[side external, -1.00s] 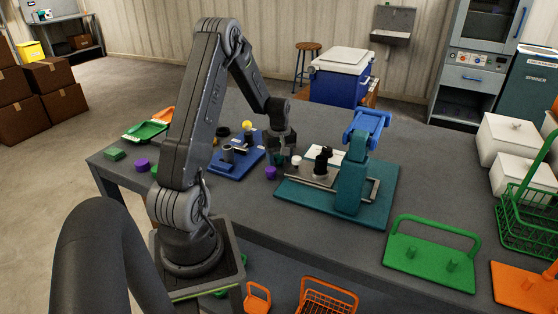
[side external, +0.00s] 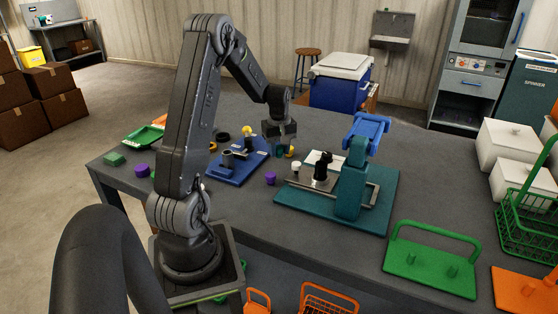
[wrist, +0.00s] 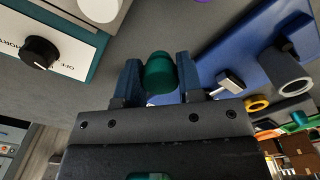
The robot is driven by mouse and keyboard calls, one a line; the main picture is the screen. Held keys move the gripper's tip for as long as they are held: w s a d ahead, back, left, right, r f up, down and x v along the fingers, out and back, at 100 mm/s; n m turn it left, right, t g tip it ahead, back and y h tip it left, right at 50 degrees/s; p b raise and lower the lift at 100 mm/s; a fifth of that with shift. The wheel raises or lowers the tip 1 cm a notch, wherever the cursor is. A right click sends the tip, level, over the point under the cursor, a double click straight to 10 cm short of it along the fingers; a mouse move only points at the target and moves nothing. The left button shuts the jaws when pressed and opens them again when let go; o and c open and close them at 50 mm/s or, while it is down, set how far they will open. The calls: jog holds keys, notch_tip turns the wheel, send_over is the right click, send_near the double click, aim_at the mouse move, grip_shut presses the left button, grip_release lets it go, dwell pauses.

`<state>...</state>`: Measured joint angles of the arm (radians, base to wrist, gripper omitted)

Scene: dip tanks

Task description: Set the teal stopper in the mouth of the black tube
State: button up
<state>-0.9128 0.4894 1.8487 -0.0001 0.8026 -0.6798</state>
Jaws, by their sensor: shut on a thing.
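My gripper (wrist: 160,82) is shut on the teal stopper (wrist: 159,72), which sits between the two blue fingertips in the wrist view. In the side view my gripper (side external: 279,150) hangs above the table between the blue board and the teal stand; the stopper is too small to make out clearly there. A black upright piece that looks like the black tube (side external: 321,166) stands on the teal stand, to the right of my gripper and apart from it. I cannot see into its mouth.
The blue board (side external: 232,174) with grey tubes lies left of my gripper. A purple piece (side external: 270,178) stands in front. A white piece (side external: 295,166) and the teal column (side external: 350,185) stand near the black piece. A black dial (wrist: 40,52) shows in the wrist view.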

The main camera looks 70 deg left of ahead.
aim_at(279, 147)
notch_tip(279, 147, up, 3)
jog(key=shift+r, duration=0.1)
jog(key=w+d+r+m, duration=0.6)
jog(key=w+d, duration=0.3)
jog(key=d, duration=0.3)
jog(key=shift+a+f, duration=0.15)
jog(key=shift+f, duration=2.45)
jog(key=shift+f, duration=0.9)
jog(key=o, duration=1)
jog(key=shift+o, duration=0.7)
